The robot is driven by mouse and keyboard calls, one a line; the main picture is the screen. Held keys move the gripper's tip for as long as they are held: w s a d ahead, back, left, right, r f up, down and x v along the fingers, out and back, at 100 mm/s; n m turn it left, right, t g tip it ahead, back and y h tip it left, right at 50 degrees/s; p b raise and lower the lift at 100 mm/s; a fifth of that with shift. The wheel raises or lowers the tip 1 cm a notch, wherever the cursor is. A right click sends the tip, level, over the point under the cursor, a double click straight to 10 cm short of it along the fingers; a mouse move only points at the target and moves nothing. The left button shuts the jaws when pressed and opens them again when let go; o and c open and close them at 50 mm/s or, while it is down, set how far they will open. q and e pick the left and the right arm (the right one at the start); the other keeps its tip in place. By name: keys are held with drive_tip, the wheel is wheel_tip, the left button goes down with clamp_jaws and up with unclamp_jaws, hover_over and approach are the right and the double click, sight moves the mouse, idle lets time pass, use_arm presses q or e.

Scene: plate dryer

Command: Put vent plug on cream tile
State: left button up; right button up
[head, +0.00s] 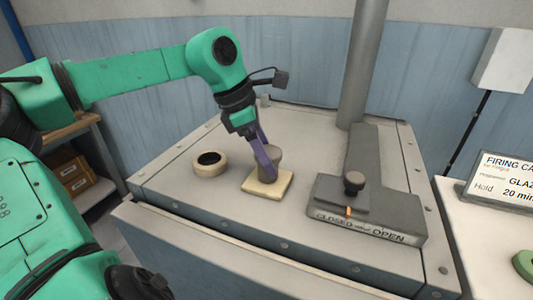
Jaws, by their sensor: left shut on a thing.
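The vent plug (269,154) is a grey-brown tapered piece, upright over the cream tile (283,187). Its narrow lower end appears to meet the tile's top, though I cannot tell for sure whether it rests on it. The cream tile is a flat square slab lying on the grey dryer top. My left gripper (265,158) comes down from above at a slant. My right gripper is not in view.
A cream ring (210,170) around a dark hole is left of the tile on the dryer top (190,198). A dark-knobbed slider (340,192) with a CLOSED/OPEN label is at right. A grey pipe (362,65) rises behind. A sign (503,180) stands far right.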

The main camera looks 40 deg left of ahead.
use_arm(q)
drive_tip(key=shift+f, duration=0.1)
drive_tip(key=o, duration=1.5)
drive_tip(key=shift+r, duration=0.3)
drive_tip(key=v, duration=1.1)
drive_tip(key=shift+r+b, duration=0.35)
drive_tip(key=shift+r, duration=0.1)
